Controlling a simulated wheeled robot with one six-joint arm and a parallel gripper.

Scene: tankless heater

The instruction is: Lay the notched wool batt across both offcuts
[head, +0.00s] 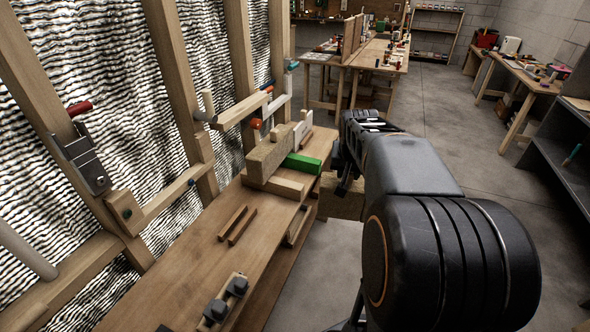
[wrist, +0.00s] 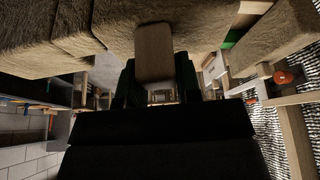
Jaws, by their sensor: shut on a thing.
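My gripper (head: 345,172) is shut on a tan fibrous wool batt (head: 342,203), held off the right edge of the bench, above the floor. The arm hides part of the batt in the head view. In the wrist view the batt (wrist: 95,35) fills the upper left; its notch cannot be made out for sure. The dark fingers (wrist: 158,82) show below it. Two thin brown wooden strips, likely the offcuts (head: 232,222) (head: 243,227), lie side by side with a small gap on the bench, to the left of the gripper.
The wooden bench top (head: 180,265) has bare room around the strips. A second wool block (head: 270,155), a pale wood block (head: 275,183) and a green block (head: 302,163) sit farther back. Studs (head: 172,75) line the left.

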